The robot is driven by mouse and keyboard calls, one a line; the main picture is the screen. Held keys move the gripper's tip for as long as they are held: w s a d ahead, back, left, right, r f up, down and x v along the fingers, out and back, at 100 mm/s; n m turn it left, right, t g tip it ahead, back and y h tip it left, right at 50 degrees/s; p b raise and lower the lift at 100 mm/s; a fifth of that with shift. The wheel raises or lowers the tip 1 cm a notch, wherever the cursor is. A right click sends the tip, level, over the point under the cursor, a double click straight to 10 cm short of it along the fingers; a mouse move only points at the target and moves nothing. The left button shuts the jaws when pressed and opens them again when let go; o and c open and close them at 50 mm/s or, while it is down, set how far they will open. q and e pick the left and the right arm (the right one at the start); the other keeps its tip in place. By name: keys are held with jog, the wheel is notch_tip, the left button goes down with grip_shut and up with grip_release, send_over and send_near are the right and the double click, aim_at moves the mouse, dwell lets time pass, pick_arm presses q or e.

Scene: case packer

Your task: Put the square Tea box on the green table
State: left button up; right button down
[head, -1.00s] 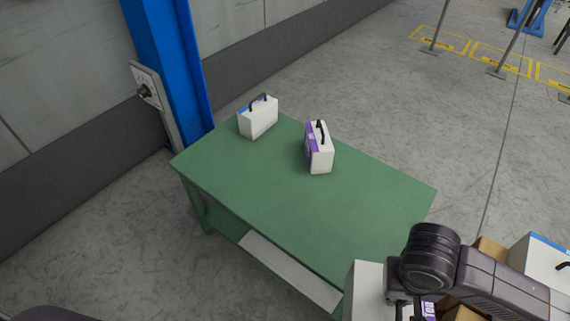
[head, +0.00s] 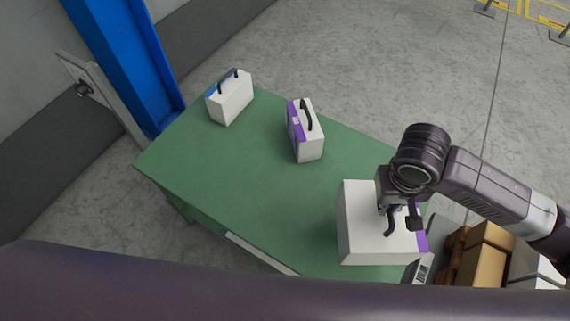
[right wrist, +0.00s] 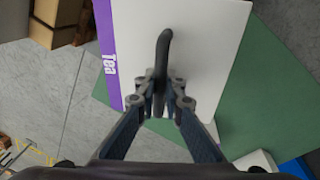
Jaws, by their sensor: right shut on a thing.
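The square Tea box (head: 372,222) is white with a purple edge. In the right wrist view the purple side of the Tea box (right wrist: 108,50) reads "Tea". My right gripper (head: 399,212) is shut on its dark handle, and the fingers (right wrist: 160,98) pinch the handle in the right wrist view. The box is over the right front part of the green table (head: 220,165). I cannot tell whether its underside touches the top. My left gripper is not in view.
A white box with purple side (head: 305,135) and a white box with blue edge (head: 232,100) stand further back on the table. A blue column (head: 125,65) is behind the left corner. Brown cartons (head: 485,255) are at the right. The table's left front is clear.

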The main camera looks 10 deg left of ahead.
jog(key=w+d+r+n+b, duration=0.2)
jog(key=w+d+r+b, duration=0.1)
jog(key=w, duration=0.4)
jog(key=w+d+r+n+y+b, duration=0.1)
jog(key=w+d+r+n+b, duration=0.15)
jog(key=w, duration=0.55)
jog(key=w+d+r+n+b, duration=0.2)
jog(key=w+d+r+n, duration=0.15)
jog(key=w, duration=0.35)
notch_tip(320, 180, down, 19)
jog(key=shift+w+f+m+t+p, duration=0.2)
jog(key=shift+m+t+p, duration=0.1)
jog(key=shift+t, duration=0.1)
jog(key=shift+a, duration=0.1)
jog(key=c, duration=2)
grip_release()
jog(key=shift+s, duration=0.15)
jog(key=shift+c, duration=0.2)
